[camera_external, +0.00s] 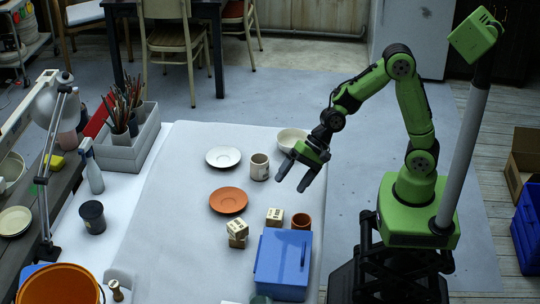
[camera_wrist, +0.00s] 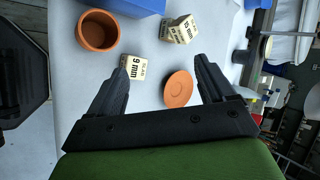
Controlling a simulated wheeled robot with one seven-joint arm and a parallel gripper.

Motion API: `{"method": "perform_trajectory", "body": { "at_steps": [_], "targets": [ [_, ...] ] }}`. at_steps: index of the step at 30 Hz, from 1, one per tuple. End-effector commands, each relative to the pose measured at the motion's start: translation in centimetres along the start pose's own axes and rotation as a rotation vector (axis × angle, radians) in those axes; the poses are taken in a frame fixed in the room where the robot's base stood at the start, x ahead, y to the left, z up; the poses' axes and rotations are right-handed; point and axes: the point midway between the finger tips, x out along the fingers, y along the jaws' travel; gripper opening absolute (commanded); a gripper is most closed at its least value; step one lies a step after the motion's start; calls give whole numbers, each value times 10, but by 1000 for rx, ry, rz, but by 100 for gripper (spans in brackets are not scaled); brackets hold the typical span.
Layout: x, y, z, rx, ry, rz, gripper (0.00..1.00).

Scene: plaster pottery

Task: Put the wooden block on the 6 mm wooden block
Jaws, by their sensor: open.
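Pale wooden blocks with printed labels stand on the white table. One block (camera_external: 274,216) stands alone; in the wrist view this block (camera_wrist: 133,67) reads "9 mm". To its left in the external view, a tilted-looking upper block (camera_external: 236,227) sits on a lower block (camera_external: 238,241). In the wrist view the upper block (camera_wrist: 183,30) seems to read "15 mm"; the lower block (camera_wrist: 167,34) is mostly hidden. I cannot read a 6 mm label. My gripper (camera_external: 291,184) is open and empty, above the table's right side, apart from the blocks. Both fingers show in the wrist view (camera_wrist: 162,70).
A terracotta pot (camera_external: 301,222) stands just right of the lone block. A blue box (camera_external: 270,275) is in front. An orange saucer (camera_external: 228,208), a mug (camera_external: 259,173), a white saucer (camera_external: 223,156) and a bowl (camera_external: 290,137) lie farther back.

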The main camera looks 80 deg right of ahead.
Motion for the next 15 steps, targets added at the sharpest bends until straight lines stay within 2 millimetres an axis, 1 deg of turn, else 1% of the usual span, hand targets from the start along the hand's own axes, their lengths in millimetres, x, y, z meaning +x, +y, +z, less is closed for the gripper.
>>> {"method": "perform_trajectory", "body": {
  "at_steps": [1, 2, 3, 5, 6, 8, 9, 12, 15],
  "targets": [
    [-30, 4, 2, -174, 63, 38, 82],
    [-47, 10, 2, -278, 98, 73, 82],
    [-71, 18, 3, -410, 140, 120, 82],
    [-107, 33, 4, -590, 193, 193, 82],
    [-132, 45, 6, -699, 220, 240, 82],
    [-166, 65, 10, -847, 245, 308, 82],
    [-186, 79, 14, -929, 252, 347, 82],
    [-221, 111, 21, -1084, 243, 417, 82],
    [-238, 132, 26, -1169, 222, 450, 82]
  ]
}}
